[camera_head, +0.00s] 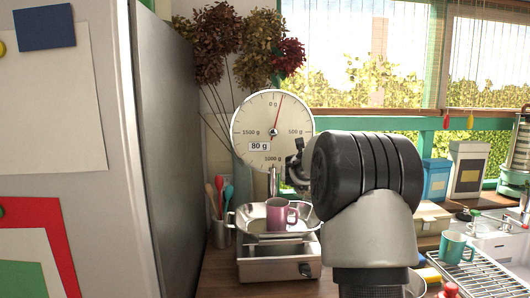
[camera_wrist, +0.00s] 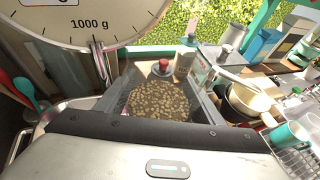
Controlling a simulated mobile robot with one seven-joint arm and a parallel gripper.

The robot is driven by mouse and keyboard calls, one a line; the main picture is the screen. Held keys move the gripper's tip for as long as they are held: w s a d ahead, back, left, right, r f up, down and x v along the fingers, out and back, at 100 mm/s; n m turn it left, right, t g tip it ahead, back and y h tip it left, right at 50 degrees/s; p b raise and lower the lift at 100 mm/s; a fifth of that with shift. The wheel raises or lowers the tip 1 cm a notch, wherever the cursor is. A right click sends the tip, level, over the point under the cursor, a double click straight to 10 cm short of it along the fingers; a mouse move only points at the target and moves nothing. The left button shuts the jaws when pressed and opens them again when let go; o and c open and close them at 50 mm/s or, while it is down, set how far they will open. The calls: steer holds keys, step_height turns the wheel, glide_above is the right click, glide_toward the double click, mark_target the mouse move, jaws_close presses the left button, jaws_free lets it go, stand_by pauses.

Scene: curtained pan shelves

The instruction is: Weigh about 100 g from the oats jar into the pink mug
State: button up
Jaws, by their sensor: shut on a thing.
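The pink mug (camera_head: 278,215) stands upright in the metal pan (camera_head: 252,222) of the dial scale (camera_head: 272,130). The scale's label reads 80 g, and its needle points a little right of the top. The oats jar (camera_wrist: 158,101), a clear container with tan flakes, is in front of my gripper (camera_wrist: 160,122) in the wrist view. My gripper is shut on it, though the fingertips are hard to make out. In the head view my arm covers the jar and most of the gripper, beside the dial. I cannot tell whether oats are in the mug.
A steel holder (camera_head: 220,232) with colored utensils stands left of the scale, beside the fridge (camera_head: 166,150). On the right are a teal mug (camera_head: 453,246) on a drying rack (camera_head: 478,275) and canisters (camera_head: 467,168). Dried flowers (camera_head: 215,45) rise behind the dial.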

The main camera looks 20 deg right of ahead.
stand_by(0.4)
step_height(320, 180, down, 2)
steer(key=b, duration=0.3)
steer(key=shift+a+f, duration=0.15)
